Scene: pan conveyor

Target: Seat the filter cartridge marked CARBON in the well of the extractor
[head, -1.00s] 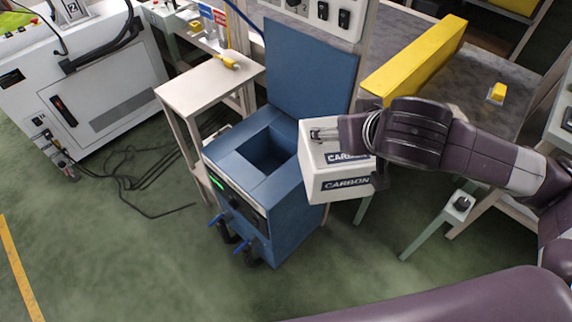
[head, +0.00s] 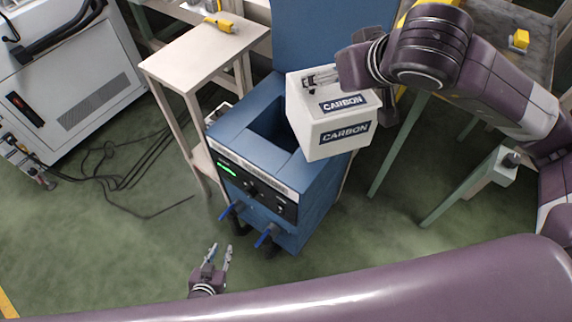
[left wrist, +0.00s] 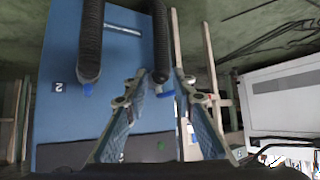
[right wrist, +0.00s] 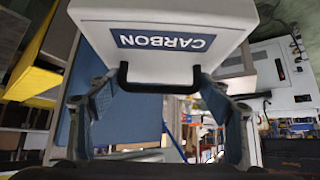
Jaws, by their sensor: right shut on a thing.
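The white filter cartridge (head: 333,140) with CARBON labels hangs from my right gripper (head: 322,80), above the right side of the blue extractor (head: 318,190). The extractor's square well (head: 270,130) is open at the top, and the cartridge overlaps its right part in the head view. In the right wrist view, the cartridge (right wrist: 165,60) shows its black handle between the fingers of my right gripper (right wrist: 160,80). My left gripper (head: 220,252) is open and empty, low in front of the extractor. The left wrist view shows its spread fingers (left wrist: 158,80) before the blue front and black hoses.
A beige side table (head: 195,55) with a yellow tool (head: 220,23) stands left of the extractor. Black cables (head: 120,170) lie on the green floor. A green-legged workbench (head: 400,145) stands to the right. Blue valve levers (head: 265,238) stick out from the extractor's front.

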